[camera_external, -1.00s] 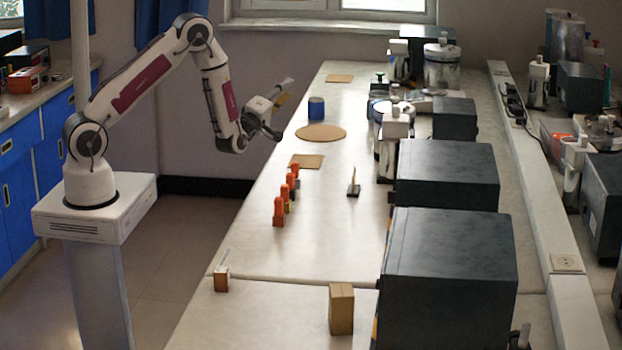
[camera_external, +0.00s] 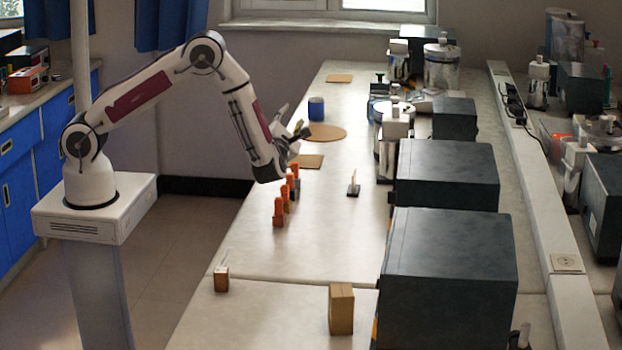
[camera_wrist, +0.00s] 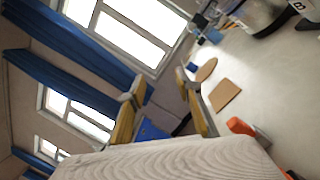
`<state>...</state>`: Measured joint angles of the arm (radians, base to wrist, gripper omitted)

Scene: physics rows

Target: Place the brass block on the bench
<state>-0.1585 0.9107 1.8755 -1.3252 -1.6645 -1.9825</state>
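My gripper (camera_external: 298,136) is raised over the left edge of the bench (camera_external: 320,240), just behind a row of orange-topped pieces. In the wrist view its two yellowish fingers (camera_wrist: 163,100) are spread apart with nothing seen between them. I cannot identify the brass block for certain. Two brownish-gold blocks stand on the near part of the bench: a larger upright block (camera_external: 341,309) and a small block (camera_external: 221,279) with a thin pale piece rising from it. Both are well away from my gripper.
Several orange-topped pieces (camera_external: 279,212) stand close below my gripper. Behind are a square brown mat (camera_external: 308,161), a round brown mat (camera_external: 327,132) and a blue cup (camera_external: 316,108). A small dark stand (camera_external: 353,189) is to the right. Large dark boxes (camera_external: 447,270) line the right side.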

